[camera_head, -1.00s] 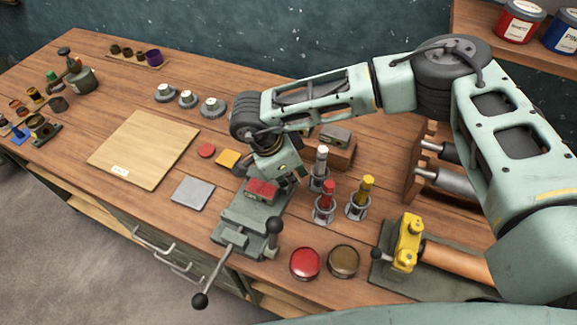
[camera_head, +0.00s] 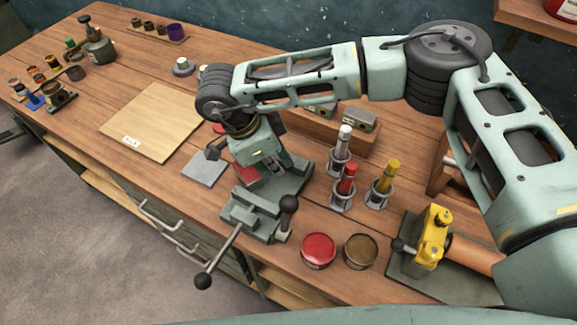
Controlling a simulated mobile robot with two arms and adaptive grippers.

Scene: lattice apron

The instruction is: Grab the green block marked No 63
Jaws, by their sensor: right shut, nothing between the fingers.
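My right gripper (camera_head: 266,172) is shut and empty over the grey-green vise (camera_head: 255,215), with the arm coming in from the right. A red block (camera_head: 245,173) shows partly behind the gripper at the vise; whether they touch I cannot tell. A grey-olive block (camera_head: 360,118) sits on a wooden stand (camera_head: 352,140) behind the gripper. A similar block (camera_head: 321,108) beside it is partly hidden by my arm. Their markings are too small to read, so I cannot tell which is No 63. My left gripper is not in view.
Upright holders with a white (camera_head: 343,140), red (camera_head: 346,180) and yellow tool (camera_head: 388,176) stand right of the vise. A red tin (camera_head: 318,249) and a brown tin (camera_head: 360,250) are in front. A pale board (camera_head: 150,125) and grey plate (camera_head: 205,168) lie left.

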